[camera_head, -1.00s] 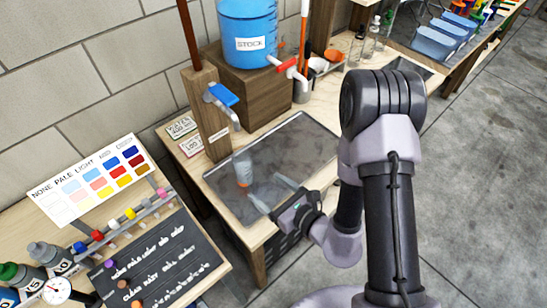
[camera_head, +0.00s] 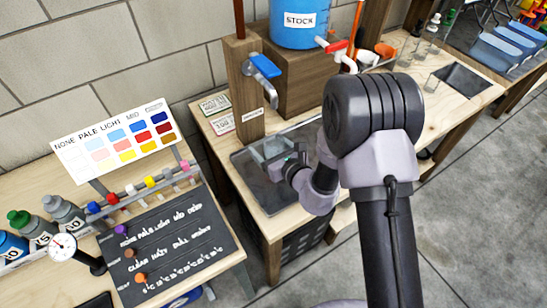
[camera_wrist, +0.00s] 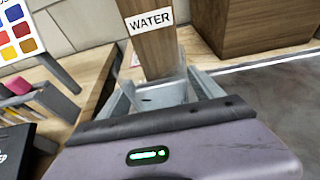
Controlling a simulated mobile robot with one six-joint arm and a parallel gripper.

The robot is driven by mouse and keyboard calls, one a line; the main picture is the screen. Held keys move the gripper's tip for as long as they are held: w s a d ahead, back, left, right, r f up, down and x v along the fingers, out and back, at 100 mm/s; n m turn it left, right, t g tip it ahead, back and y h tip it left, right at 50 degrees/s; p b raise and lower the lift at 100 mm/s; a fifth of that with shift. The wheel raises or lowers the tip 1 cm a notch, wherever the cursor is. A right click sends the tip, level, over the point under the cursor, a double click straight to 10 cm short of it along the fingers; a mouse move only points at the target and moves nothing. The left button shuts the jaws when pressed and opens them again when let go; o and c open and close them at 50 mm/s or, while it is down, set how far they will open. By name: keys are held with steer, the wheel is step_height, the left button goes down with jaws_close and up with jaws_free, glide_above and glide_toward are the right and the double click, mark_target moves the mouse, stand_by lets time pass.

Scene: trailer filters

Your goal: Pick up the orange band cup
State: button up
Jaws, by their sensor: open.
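A clear cup (camera_wrist: 160,93) stands between the two fingers of my gripper (camera_wrist: 164,86) in the wrist view, in front of the wooden post labelled WATER. Its orange band is not visible now. In the head view my gripper (camera_head: 266,153) is low over the grey tray (camera_head: 258,194), and its fingers surround the cup, which is hard to make out there. The fingers are open, one on each side of the cup. I cannot tell whether either touches it.
The WATER post (camera_head: 243,90) with a blue-handled tap (camera_head: 264,66) rises close behind my gripper. A blue STOCK tank (camera_head: 298,22) sits on a wooden block at the back. A colour chart (camera_head: 117,142), bottles and a dark board (camera_head: 170,250) are on the left bench.

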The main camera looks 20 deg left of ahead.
steer(key=shift+r, duration=0.1)
jaws_close()
stand_by(0.3)
